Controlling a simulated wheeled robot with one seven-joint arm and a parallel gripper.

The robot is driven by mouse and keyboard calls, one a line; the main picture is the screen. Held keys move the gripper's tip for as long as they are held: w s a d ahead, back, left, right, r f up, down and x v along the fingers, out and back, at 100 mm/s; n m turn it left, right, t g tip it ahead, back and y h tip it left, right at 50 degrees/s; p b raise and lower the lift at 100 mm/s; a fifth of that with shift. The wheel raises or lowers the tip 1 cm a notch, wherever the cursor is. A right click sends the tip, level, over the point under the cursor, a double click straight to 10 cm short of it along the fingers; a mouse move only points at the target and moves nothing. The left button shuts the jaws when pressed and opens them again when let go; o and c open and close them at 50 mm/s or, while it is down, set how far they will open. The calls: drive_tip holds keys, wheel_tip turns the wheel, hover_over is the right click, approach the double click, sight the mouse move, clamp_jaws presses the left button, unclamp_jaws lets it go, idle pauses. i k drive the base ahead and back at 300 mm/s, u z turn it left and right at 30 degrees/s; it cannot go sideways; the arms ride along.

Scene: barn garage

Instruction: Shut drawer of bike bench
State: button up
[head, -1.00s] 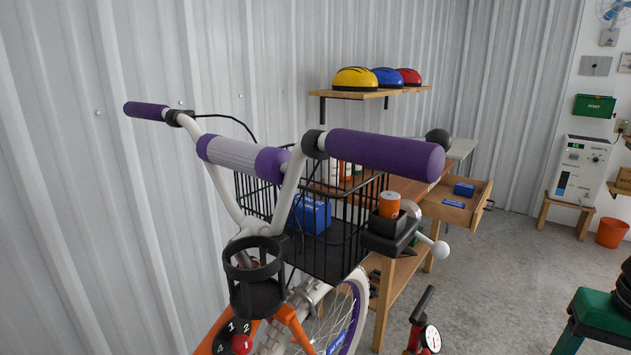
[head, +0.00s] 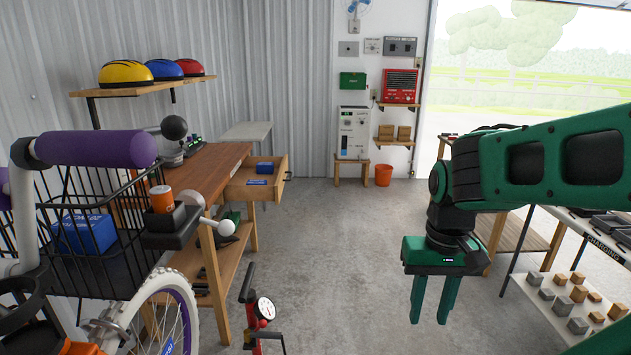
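The wooden drawer (head: 259,190) of the bike bench (head: 205,172) is pulled out toward the right, into the open floor.
A bicycle with a black basket (head: 105,250) and purple grip stands at the left, in front of the bench. A red floor pump (head: 256,315) stands on the floor ahead. A shelving unit (head: 560,300) with small blocks is at the right. The middle floor is clear.

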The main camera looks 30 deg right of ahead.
sight(235, 188)
drive_tip(key=z, duration=0.7)
drive_tip(key=k, duration=1)
drive_tip(key=z, duration=1.15)
drive_tip(key=i, duration=1.25)
drive_tip(key=u, duration=0.6)
drive_tip(key=i, duration=1)
drive_tip(key=u, duration=1)
drive_tip(key=i, duration=0.5)
drive_tip(key=u, duration=0.25)
drive_tip(key=k, duration=0.6)
drive_tip(key=u, duration=0.5)
drive_tip(key=i, duration=0.85)
drive_tip(key=u, duration=0.2)
